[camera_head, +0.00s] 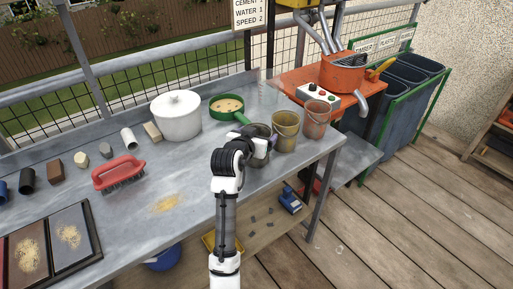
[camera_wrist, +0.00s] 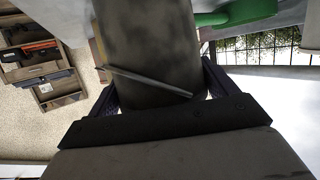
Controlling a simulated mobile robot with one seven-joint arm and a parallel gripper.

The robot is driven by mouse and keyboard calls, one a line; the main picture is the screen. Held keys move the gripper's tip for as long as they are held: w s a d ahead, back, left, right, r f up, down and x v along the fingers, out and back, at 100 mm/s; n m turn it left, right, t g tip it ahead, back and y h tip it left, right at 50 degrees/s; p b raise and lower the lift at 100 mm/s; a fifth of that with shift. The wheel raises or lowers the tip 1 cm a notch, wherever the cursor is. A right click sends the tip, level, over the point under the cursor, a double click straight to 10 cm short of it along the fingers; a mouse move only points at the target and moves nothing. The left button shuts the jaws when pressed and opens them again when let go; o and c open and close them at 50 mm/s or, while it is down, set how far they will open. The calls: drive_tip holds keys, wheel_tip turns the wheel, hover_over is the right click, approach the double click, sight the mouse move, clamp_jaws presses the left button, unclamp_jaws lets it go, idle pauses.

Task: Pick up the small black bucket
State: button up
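The small black bucket (camera_head: 259,158) stands on the grey workbench near its front right edge, partly hidden behind my gripper (camera_head: 262,147). In the wrist view the dark, scuffed bucket (camera_wrist: 150,45) fills the upper middle, with its thin metal handle slanting across its side. My gripper (camera_wrist: 160,90) has one finger on each side of the bucket, spread wide. The fingers lie close to its walls, and I cannot tell whether they press on it.
A yellowish bucket (camera_head: 285,131) and a reddish-brown bucket (camera_head: 316,120) stand close on the right. A green pan (camera_head: 226,107) and white pot (camera_head: 177,118) are behind and left. A red brush (camera_head: 118,175) lies farther left. An orange mixer (camera_head: 342,72) stands beyond.

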drive_tip(key=c, duration=0.7)
drive_tip(key=shift+c, duration=0.2)
